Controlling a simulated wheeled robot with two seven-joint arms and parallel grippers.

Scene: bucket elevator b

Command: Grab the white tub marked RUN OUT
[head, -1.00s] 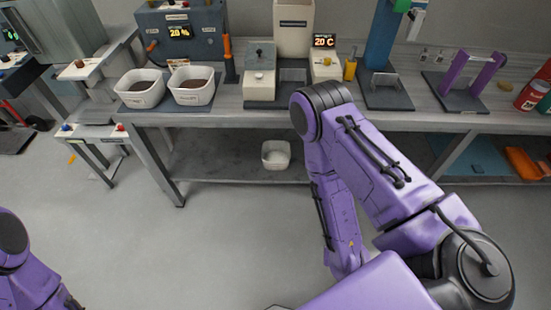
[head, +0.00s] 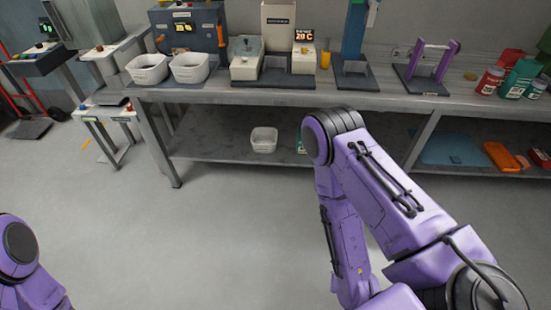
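Two white tubs stand side by side on the bench at the upper left of the head view: a left tub (head: 148,70) and a right tub (head: 189,69). Each has a small mark on its front that is too small to read. A third white tub (head: 264,140) sits on the lower shelf under the bench. I cannot tell which tub is marked RUN OUT. Parts of my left arm show at the lower left and of my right arm at the lower right. Neither gripper is visible, and no tub is touched by the visible arm parts.
The grey bench (head: 300,98) runs across the back, with a control box (head: 187,28), a small white machine (head: 246,58) and a purple frame (head: 432,62) on it. Red jars (head: 490,81) stand at right. An orange case (head: 501,156) lies on the lower shelf. The floor in front is clear.

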